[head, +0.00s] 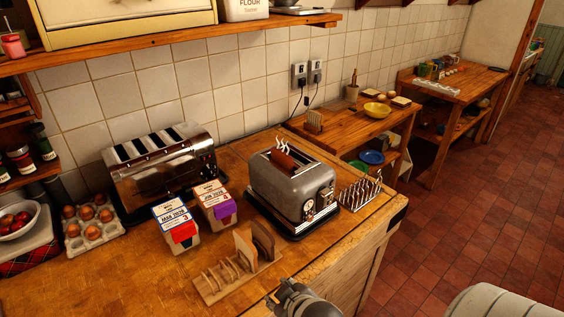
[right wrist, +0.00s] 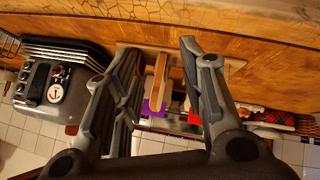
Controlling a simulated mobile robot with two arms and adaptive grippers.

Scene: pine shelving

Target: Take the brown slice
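A dark brown slice (head: 284,159) stands partly out of the silver-grey toaster (head: 290,190), with white wavy steam marks over it; its lower part is hidden in the slot. The toaster also shows at the left of the right wrist view (right wrist: 50,95). A wooden rack (head: 225,287) in front of the toaster holds paler tan slices (head: 247,250). My right gripper (right wrist: 158,50) is open and empty, with a tan slice of the rack (right wrist: 159,82) seen between its fingers; I cannot tell how far off it is. In the head view, only part of my right arm shows, at the bottom.
Two labelled cartons (head: 176,228) (head: 215,205) stand left of the toaster, before a long chrome toaster (head: 165,170). An egg tray (head: 93,226) is farther left. An empty wire rack (head: 360,192) stands near the counter's right end.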

